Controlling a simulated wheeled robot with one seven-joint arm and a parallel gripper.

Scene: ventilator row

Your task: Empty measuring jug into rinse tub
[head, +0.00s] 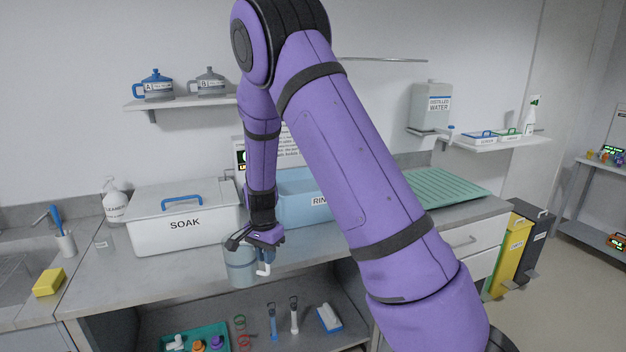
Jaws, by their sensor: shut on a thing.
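The measuring jug (238,268) is a clear, bluish vessel at the counter's front edge, in the middle of the head view. My gripper (262,243) is shut on the jug at its right side, near the top. The jug looks upright. I cannot tell how much liquid is in it. The rinse tub (285,212) is a light blue tub on the counter, behind and to the right of the jug. Its label is partly hidden by my purple arm, which also covers the tub's right side.
A white lidded SOAK box (160,233) stands left of the rinse tub. A green ribbed drying mat (445,187) lies to the right. A cleaner bottle (115,203) and yellow sponge (48,282) are at the left. A lower shelf holds a green tray (222,330) and brushes.

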